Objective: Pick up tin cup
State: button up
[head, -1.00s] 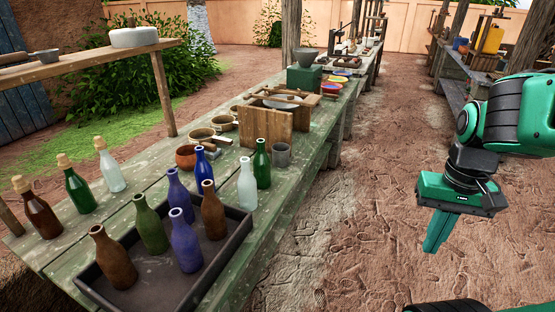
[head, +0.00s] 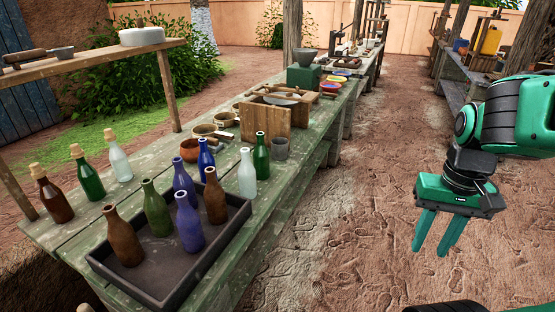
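A small grey tin cup (head: 280,149) stands upright on the green wooden table (head: 150,199), near its right edge. It is just right of a green bottle (head: 261,156) and in front of a wooden box (head: 266,122). My gripper (head: 435,252) hangs over the dirt floor to the right of the table, well apart from the cup. Its two green fingers point down, spread, with nothing between them.
A dark tray (head: 170,284) with several bottles fills the near end of the table. A white bottle (head: 247,174) stands left of the green one. Bowls (head: 190,150) sit behind. The dirt floor (head: 350,220) between table and gripper is clear.

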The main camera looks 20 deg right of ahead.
aim_at(280, 149)
jog(key=k, duration=1.1)
jog(key=z, duration=0.4)
jog(key=i, duration=0.8)
jog(key=z, duration=0.55)
jog(key=i, duration=1.4)
jog(key=u, duration=0.4)
